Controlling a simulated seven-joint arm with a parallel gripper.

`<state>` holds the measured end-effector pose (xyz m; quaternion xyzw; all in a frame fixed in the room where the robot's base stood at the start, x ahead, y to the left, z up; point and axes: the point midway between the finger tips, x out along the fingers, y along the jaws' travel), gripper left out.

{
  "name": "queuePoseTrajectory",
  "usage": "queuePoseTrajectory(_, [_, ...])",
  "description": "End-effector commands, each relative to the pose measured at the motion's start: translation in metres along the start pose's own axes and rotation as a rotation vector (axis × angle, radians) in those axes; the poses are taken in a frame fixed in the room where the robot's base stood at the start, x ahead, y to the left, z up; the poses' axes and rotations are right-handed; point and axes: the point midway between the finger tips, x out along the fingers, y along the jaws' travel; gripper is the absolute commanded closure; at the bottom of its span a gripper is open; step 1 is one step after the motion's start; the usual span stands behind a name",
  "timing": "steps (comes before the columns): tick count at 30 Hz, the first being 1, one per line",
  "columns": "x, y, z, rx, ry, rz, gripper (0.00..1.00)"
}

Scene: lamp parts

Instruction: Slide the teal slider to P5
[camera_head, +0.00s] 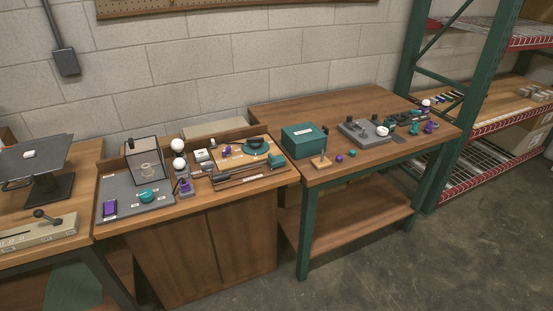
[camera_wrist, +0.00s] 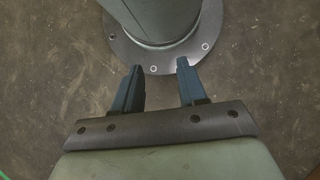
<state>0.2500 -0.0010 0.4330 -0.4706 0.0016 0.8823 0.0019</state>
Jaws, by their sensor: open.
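My gripper (camera_wrist: 160,68) is open and empty in the wrist view. Its two dark fingers are apart above the concrete floor, beside a round grey bolted flange of my own body. My gripper does not show in the head view. I cannot single out the teal slider for sure in the head view. A dark grooved rail (camera_head: 240,177) with small white labels lies along the front of the middle bench. The labels are too small to read, so I cannot tell which one is P5.
The middle bench holds a grey board (camera_head: 115,200) with a teal round part (camera_head: 147,195), and a wire-framed box (camera_head: 146,160). A teal box (camera_head: 304,139) stands on the right table (camera_head: 275,115). A control panel (camera_head: 40,231) with a black lever lies at the left.

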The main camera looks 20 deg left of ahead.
Motion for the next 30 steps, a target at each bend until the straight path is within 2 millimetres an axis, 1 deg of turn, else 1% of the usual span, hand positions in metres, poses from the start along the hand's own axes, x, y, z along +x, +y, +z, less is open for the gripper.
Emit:
queuePoseTrajectory(7, [0.000,-0.001,0.000,-0.003,0.000,0.002,0.60])
queuePoseTrajectory(11, [0.000,-0.006,0.000,-0.023,0.000,0.016,0.60])
queuePoseTrajectory(13, [-0.006,-0.011,-0.005,-0.043,0.014,0.029,0.60])
queuePoseTrajectory(20, [-0.056,-0.034,-0.038,-0.111,0.114,0.065,0.60])
queuePoseTrajectory(26, [-0.108,-0.061,-0.070,-0.169,0.216,0.088,0.60])
queuePoseTrajectory(30, [-0.146,-0.084,-0.091,-0.208,0.288,0.099,0.60])
